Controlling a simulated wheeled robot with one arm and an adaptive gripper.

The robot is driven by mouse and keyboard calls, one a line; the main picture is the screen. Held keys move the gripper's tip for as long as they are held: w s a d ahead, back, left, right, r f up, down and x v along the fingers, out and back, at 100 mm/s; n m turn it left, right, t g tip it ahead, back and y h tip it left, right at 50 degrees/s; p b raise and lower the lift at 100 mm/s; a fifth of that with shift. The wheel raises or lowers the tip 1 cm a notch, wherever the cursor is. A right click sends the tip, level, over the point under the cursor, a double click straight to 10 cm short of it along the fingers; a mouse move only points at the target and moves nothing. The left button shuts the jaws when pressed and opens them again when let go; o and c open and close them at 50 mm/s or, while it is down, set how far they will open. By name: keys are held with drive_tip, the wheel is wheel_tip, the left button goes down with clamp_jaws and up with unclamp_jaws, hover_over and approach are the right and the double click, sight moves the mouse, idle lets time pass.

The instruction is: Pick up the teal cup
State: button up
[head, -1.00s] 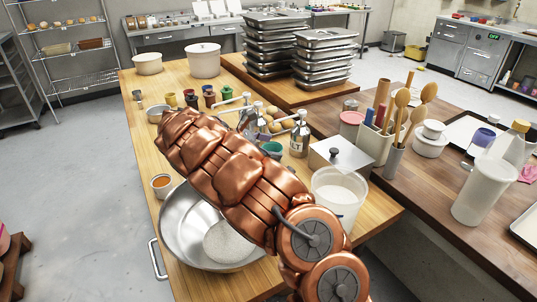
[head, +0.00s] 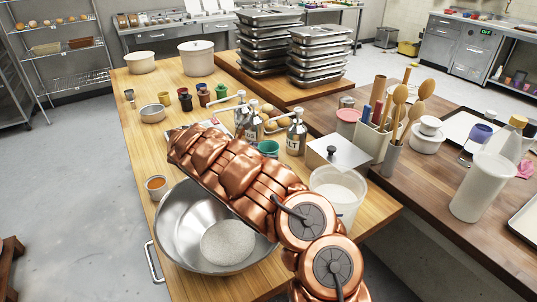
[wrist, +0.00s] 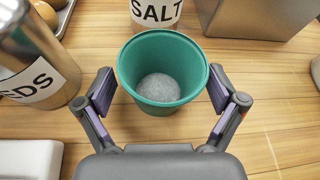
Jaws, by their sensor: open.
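The teal cup (wrist: 164,72) stands upright on the wooden table in the wrist view, its mouth towards the camera and something pale grey at its bottom. My gripper (wrist: 160,91) is open, with one finger on each side of the cup. A gap shows between the cup and each fingertip. In the head view the cup (head: 268,147) shows just beyond my copper arm, beside the salt canister; my gripper is hidden there behind the arm.
The salt canister (wrist: 157,10) stands close behind the cup, and a metal canister with a partly visible label (wrist: 36,62) is close on its left. A white object (wrist: 30,158) lies at lower left. A large steel bowl (head: 172,232) and a white tub (head: 338,190) stand nearer.

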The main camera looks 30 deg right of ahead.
drive_tip(key=shift+x, duration=1.45)
drive_tip(key=c, duration=1.3)
drive_tip(key=shift+a+r, duration=0.15)
